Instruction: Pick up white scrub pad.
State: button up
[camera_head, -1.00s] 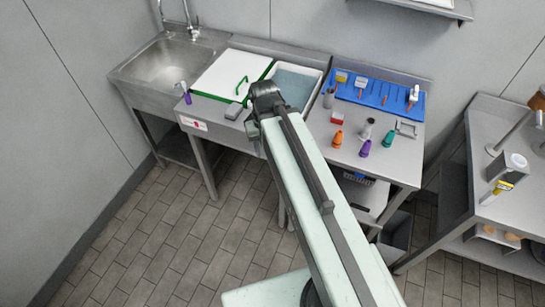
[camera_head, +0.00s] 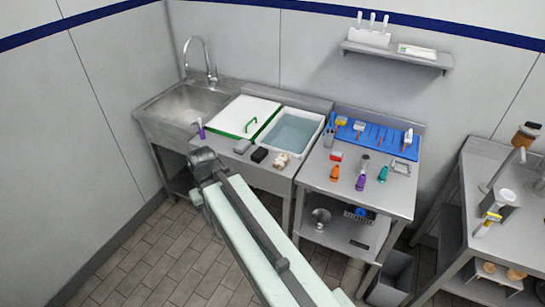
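I cannot surely tell which thing is the white scrub pad. Several small things lie along the front edge of the sink counter: a grey block (camera_head: 242,146), a black block (camera_head: 259,155) and a cream-white lumpy piece (camera_head: 280,160). A flat white item (camera_head: 417,52) with a green edge lies on the wall shelf. My gripper (camera_head: 203,165) is at the dark far end of my arm, in front of the counter below the sink, left of these blocks. Its fingers are too small and dark to read, and I see nothing held.
A sink (camera_head: 190,102), a white board with green edges (camera_head: 243,116) and a water-filled basin (camera_head: 291,131) line the counter. Colored bottles stand on the steel table (camera_head: 374,196), with a blue mat (camera_head: 374,136) behind. A grey bin (camera_head: 391,280) stands below. Floor at lower left is clear.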

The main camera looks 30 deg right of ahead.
aim_at(280, 162)
jog(key=u, duration=0.1)
jog(key=i, duration=0.95)
jog(key=u, duration=0.35)
